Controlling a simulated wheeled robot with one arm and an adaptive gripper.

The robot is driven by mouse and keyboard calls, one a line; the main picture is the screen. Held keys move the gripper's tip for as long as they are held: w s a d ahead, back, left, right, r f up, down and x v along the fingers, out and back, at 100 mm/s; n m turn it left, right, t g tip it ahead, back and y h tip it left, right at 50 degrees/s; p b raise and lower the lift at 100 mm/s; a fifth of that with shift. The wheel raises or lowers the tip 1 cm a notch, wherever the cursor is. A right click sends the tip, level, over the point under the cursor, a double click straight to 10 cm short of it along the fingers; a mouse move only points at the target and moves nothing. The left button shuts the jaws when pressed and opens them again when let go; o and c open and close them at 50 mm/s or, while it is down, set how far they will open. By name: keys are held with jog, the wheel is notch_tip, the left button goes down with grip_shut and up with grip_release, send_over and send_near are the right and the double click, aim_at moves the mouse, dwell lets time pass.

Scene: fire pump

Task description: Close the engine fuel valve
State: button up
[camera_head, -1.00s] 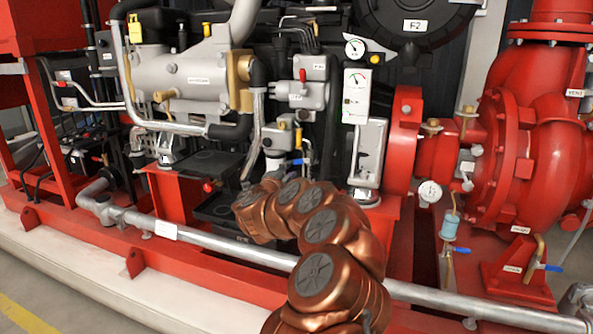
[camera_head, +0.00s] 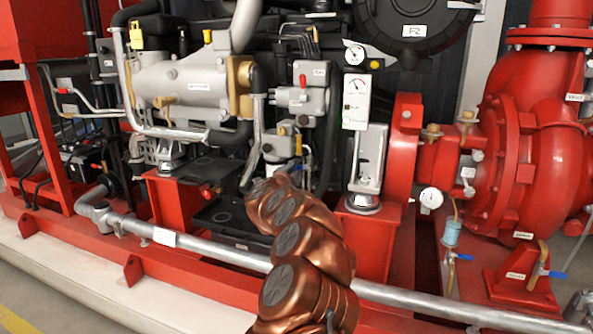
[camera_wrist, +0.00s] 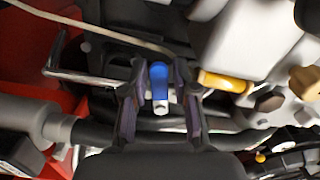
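A small valve lever with a blue grip (camera_wrist: 159,74) and a bright metal stem shows in the middle of the wrist view; it looks like the fuel valve's handle, though no label is legible there. My gripper (camera_wrist: 160,82) has its two dark fingers apart, one on each side of the lever. Narrow gaps seem to show between the lever and the fingers; contact cannot be told.
A yellow handle (camera_wrist: 226,82) lies just right of the fingers. A bent metal rod (camera_wrist: 95,78) and a pale hose are at left. In the head view a long grey pipe (camera_head: 400,295) runs along the red frame, and the red pump (camera_head: 545,150) stands at right.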

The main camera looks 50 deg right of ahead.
jog(key=shift+w+d, duration=0.1)
jog(key=shift+c, duration=0.4)
grip_shut()
jog(key=shift+w+m+b, duration=0.1)
jog(key=shift+m+b, duration=0.4)
jog(key=shift+m, duration=0.3)
jog(key=shift+r+m+b, duration=0.3)
jog(key=shift+r+m, duration=0.15)
jog(key=shift+m, duration=0.35)
jog(key=shift+o, duration=0.4)
grip_release()
